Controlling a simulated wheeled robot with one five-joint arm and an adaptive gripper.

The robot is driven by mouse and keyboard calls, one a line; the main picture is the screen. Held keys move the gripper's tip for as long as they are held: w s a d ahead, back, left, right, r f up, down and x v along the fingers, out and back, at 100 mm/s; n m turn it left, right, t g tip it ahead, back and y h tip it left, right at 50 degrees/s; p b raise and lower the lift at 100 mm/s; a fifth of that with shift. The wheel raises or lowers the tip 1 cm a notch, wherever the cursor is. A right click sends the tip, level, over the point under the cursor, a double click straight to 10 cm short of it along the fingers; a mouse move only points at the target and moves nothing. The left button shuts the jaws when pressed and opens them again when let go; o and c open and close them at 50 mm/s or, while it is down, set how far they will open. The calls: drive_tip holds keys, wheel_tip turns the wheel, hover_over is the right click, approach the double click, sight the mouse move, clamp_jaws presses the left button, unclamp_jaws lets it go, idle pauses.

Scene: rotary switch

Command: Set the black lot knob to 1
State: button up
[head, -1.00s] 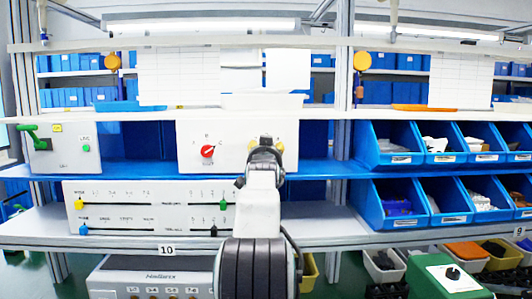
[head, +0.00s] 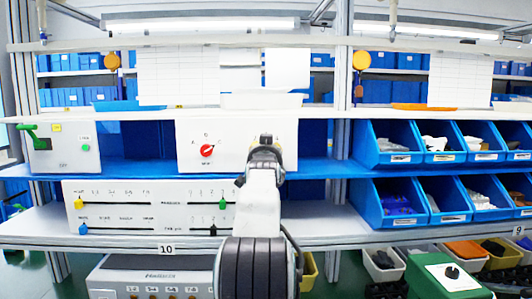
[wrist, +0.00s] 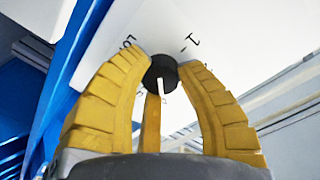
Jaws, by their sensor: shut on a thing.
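The black lot knob (wrist: 161,70) is round with a white pointer line and sits on a white panel face in the wrist view. The pointer line runs toward the bottom of that view. A partly covered label starting "Lo" is left of the knob, and a "1" mark is at upper right. My gripper (wrist: 165,68) has yellow fingers closed around the knob, touching its sides. In the head view my gripper (head: 265,141) is at the right part of the white panel (head: 235,125) and hides the knob.
A red knob (head: 207,150) with letters around it is left on the same panel. A slider panel (head: 130,217) is on the shelf below. Blue bins (head: 385,160) stand to the right. A box with a green lever (head: 60,155) is at the left.

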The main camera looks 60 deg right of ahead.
drive_tip(key=shift+w+f+n+b, duration=0.1)
drive_tip(key=shift+f+n+b, duration=0.45)
drive_tip(key=shift+b, duration=0.25)
drive_tip(key=n, duration=0.2)
drive_tip(key=n+b, duration=0.1)
drive_tip(key=shift+r+n, duration=0.2)
drive_tip(key=shift+n, duration=0.15)
clamp_jaws()
drive_tip(key=o, duration=1.2)
unclamp_jaws()
drive_tip(key=shift+w, duration=0.15)
drive_tip(key=shift+r, duration=0.15)
drive_tip(key=shift+a, duration=0.1)
drive_tip(key=v, duration=1.2)
